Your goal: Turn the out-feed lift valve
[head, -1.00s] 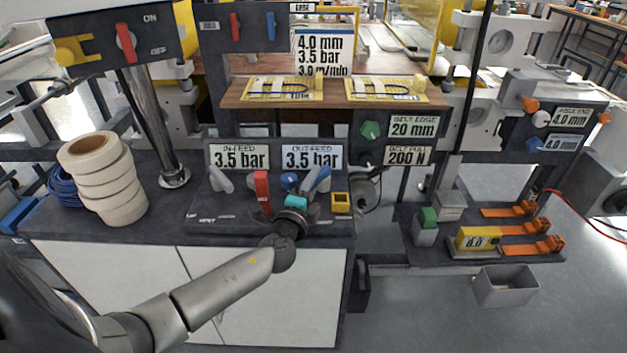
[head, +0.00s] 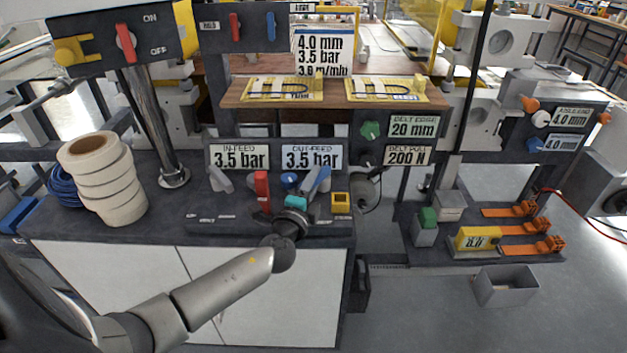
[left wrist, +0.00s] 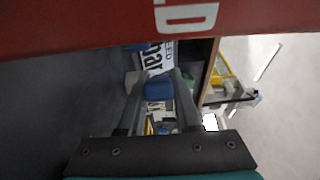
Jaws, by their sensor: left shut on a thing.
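My left gripper (head: 309,185) reaches over the front of the dark valve panel, below the OUT-FEED 3.5 bar plate (head: 312,157). In the left wrist view its two grey fingers (left wrist: 158,98) are closed on a blue handle (left wrist: 158,89), one finger on each side. In the head view, blue parts (head: 290,180) show beside the fingers, and the gripper partly hides the valve. I cannot tell the handle's exact angle. A red lever (head: 262,190) stands just left of the gripper. My right gripper is not in view.
A grey knob (head: 219,178) sits under the IN-FEED plate (head: 238,157). A yellow block (head: 340,202) is close on the right of the gripper. A stack of white rolls (head: 103,178) stands at left. A red surface (left wrist: 150,22) with white lettering fills the wrist view's top.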

